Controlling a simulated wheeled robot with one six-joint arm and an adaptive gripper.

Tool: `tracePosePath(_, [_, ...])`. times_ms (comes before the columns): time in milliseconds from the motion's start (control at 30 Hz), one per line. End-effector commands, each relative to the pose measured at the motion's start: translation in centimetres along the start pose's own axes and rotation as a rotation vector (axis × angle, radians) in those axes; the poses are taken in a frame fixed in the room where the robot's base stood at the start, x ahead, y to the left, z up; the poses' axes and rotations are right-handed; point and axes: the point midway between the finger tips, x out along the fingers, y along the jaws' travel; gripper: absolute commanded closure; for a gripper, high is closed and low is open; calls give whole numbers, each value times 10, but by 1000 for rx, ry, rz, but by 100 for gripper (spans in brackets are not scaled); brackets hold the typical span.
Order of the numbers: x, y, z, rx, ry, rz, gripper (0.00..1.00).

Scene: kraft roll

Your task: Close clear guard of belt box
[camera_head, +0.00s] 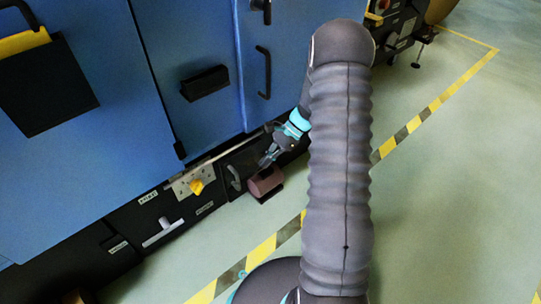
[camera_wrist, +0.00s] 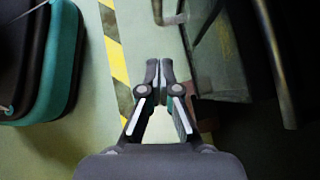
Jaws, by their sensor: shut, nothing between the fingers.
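My gripper (camera_head: 267,161) is low beside the blue machine's base in the head view. In the wrist view my gripper (camera_wrist: 158,68) has its fingertips together and nothing between them. A dark box-like part with a curved handle (camera_head: 233,177) sits in the machine's base, just left of my gripper; it looks like the belt box. A brownish-red cylinder (camera_head: 265,183) shows under my gripper. In the wrist view a dark-framed part (camera_wrist: 222,62) lies to the right of the fingertips, apart from them in the picture.
The blue cabinet (camera_head: 90,140) stands behind, with a door handle (camera_head: 263,72). A yellow knob (camera_head: 196,187) and a T-shaped handle (camera_head: 163,232) stick out from the base. Green floor (camera_head: 450,180) with yellow-black tape is free to the right. My arm hides part of the view.

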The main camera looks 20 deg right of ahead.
Motion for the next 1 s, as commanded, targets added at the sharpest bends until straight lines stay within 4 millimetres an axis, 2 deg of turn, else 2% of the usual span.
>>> tracePosePath(33, [12,1,0,0,-3,5,100])
tracePosePath(200, [44,0,0,0,-1,3,100])
tracePosePath(267, [53,1,0,0,-1,3,100])
tracePosePath(400, [65,0,16,-2,0,2,100])
tracePosePath(633, [75,0,27,-1,1,0,100])
tracePosePath(1000, [76,0,29,-1,0,0,100])
